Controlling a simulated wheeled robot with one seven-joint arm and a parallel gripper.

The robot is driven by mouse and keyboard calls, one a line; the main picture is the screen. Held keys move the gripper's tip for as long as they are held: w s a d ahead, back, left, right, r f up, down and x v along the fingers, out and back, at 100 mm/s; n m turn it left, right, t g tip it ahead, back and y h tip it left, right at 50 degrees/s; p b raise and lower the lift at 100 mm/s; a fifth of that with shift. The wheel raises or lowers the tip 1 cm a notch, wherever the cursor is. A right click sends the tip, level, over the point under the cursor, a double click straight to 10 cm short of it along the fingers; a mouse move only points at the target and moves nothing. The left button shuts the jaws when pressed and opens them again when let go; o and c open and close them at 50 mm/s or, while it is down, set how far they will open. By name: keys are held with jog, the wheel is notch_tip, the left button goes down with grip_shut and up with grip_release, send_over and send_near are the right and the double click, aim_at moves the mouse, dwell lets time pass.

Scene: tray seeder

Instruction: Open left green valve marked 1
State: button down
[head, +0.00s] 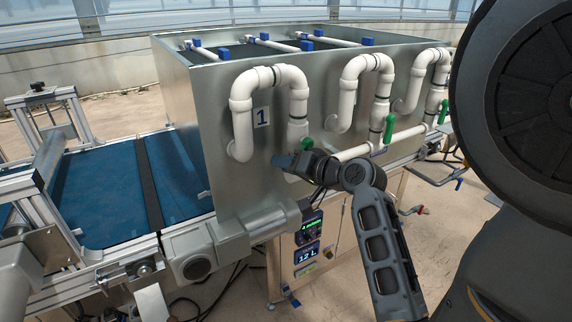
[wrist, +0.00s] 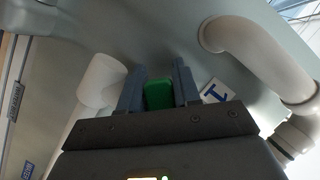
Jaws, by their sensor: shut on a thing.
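The left green valve handle (head: 307,143) shows as a small green tip just above my gripper, on the white pipe beside the label 1 (head: 262,117). My gripper (head: 287,161) is at that valve, in front of the steel tank. In the wrist view the green handle (wrist: 159,94) sits between the two fingers of my gripper (wrist: 158,84), which are shut on it. The label 1 (wrist: 214,91) is just right of the fingers there. My gripper hides most of the handle and the valve body in the head view.
Two more white pipe loops stand to the right, one with an upright green handle (head: 389,128). The steel tank (head: 219,100) is close behind my gripper. A blue conveyor belt (head: 105,190) lies left. A control box (head: 308,243) with lit displays is below.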

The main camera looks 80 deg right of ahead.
jog(key=shift+f, duration=0.1)
jog(key=c, duration=0.9)
grip_release()
jog(key=shift+b+v, duration=0.6)
jog(key=shift+v, duration=3.35)
